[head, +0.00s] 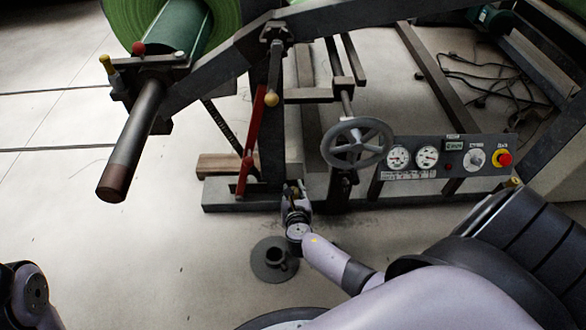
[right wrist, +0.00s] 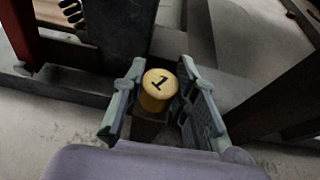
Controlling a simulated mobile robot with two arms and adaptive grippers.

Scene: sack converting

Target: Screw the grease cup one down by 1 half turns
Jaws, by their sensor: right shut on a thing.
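Grease cup one (right wrist: 159,86) is a yellow round cap with a black "1" on top, seen in the right wrist view. It sits low by the dark machine frame. My right gripper (right wrist: 162,96) has a finger on each side of the cup and is shut on it. In the head view my right gripper (head: 293,190) reaches the foot of the frame below the handwheel, and the cup cannot be made out there. Of my left arm only a link shows at the lower left, and its gripper is out of view.
A dark round stand (head: 275,261) is on the floor. Floor at left is clear.

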